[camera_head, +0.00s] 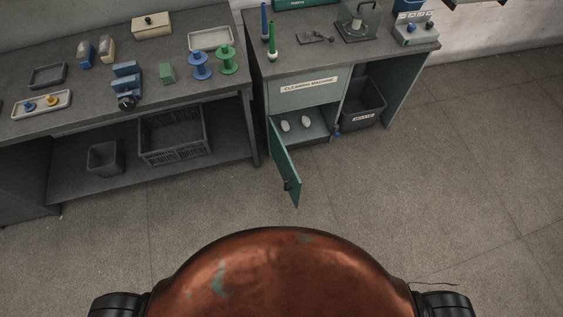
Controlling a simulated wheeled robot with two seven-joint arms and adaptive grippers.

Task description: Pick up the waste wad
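One pale wad (285,126) is on the left, the other pale wad (306,122) on the right, a little apart. I cannot tell which one is the waste wad. The compartment's green door (285,165) hangs open toward me. Neither of my grippers is in view.
A dark bin (362,104) with a white label stands right of the compartment. Left is a workbench (190,90) with spools, trays and blocks; a crate (174,138) and small bin (105,158) sit beneath. The floor (440,190) before the cabinet is clear apart from the door.

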